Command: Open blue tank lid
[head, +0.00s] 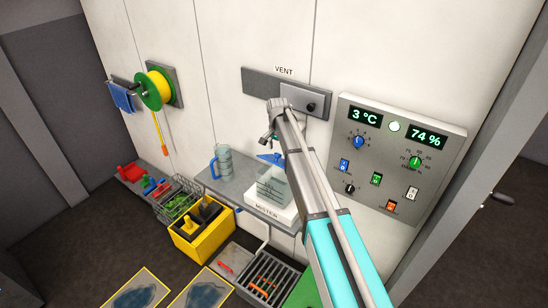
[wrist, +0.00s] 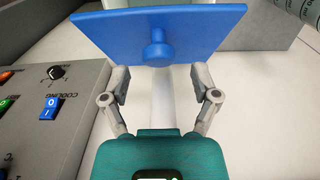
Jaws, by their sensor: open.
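The tank (head: 272,187) is a clear box with water marks on its side, standing on a white base on the grey shelf. Its blue lid (head: 270,158) lies on top in the head view, partly hidden by my arm. In the wrist view the blue lid (wrist: 205,30) fills the top, a flat plate with a round blue knob (wrist: 157,50) in its middle. My gripper (head: 268,138) is above the lid in the head view. In the wrist view my gripper (wrist: 161,78) is open and empty, its fingers on either side of the knob's line, apart from it.
The control panel (head: 402,160) is on the wall to the right, also at left in the wrist view (wrist: 50,105). The vent plate (head: 262,83) is behind my wrist. A yellow box (head: 200,237) stands below the shelf.

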